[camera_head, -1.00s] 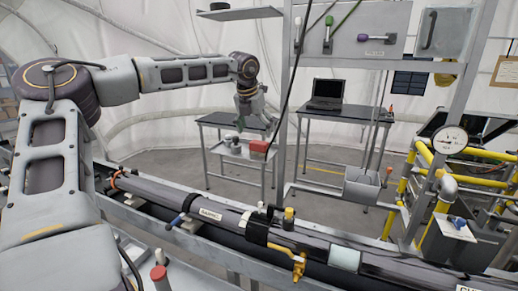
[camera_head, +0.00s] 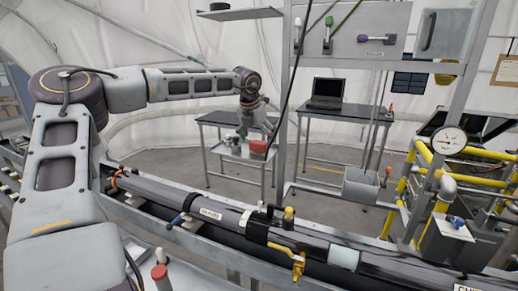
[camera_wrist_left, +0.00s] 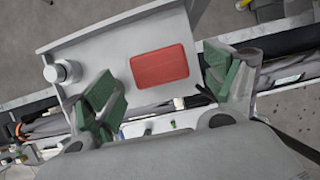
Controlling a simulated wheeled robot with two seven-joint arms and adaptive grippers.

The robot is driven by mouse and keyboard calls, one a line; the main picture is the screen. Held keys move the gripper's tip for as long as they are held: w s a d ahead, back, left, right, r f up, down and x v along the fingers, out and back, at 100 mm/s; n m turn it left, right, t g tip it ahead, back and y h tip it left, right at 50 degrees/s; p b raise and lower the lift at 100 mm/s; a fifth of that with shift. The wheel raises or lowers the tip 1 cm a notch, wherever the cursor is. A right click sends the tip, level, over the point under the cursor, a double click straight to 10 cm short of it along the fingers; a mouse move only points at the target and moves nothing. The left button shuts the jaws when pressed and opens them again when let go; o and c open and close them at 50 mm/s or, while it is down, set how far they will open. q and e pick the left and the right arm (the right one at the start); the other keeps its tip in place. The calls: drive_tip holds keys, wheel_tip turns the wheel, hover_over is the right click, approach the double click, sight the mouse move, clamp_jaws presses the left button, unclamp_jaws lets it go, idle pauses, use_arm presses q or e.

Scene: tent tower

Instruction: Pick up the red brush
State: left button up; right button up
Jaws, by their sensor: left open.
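The red brush shows as a flat red block (camera_wrist_left: 159,66) on a grey metal tray (camera_wrist_left: 110,50) in the left wrist view. In the head view the red block (camera_head: 258,146) sits on the small tray cart (camera_head: 235,155) in the background. My left gripper (camera_wrist_left: 165,88) is open, with its green-padded fingers on either side of the block in the picture and nothing between them. It appears to be above the tray; the exact gap to the block is hard to tell. My right gripper is not in view.
A small grey cylinder (camera_wrist_left: 62,72) stands left of the block on the same tray. A long dark pipe (camera_head: 230,215) on a rail runs across the foreground. A table with a laptop (camera_head: 327,94) stands to the right of the cart.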

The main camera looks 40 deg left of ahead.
sight(258, 142)
use_arm(q)
drive_tip(key=shift+p+x, duration=0.4)
drive_tip(key=shift+x, duration=1.05)
drive_tip(key=shift+w+a+f, duration=0.1)
drive_tip(key=shift+w+f, duration=0.05)
drive_tip(key=shift+f, duration=0.45)
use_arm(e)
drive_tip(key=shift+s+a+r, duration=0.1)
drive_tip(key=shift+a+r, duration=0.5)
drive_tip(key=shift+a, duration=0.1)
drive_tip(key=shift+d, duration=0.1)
use_arm(q)
drive_tip(key=shift+c, duration=0.2)
drive_tip(key=c, duration=1.1)
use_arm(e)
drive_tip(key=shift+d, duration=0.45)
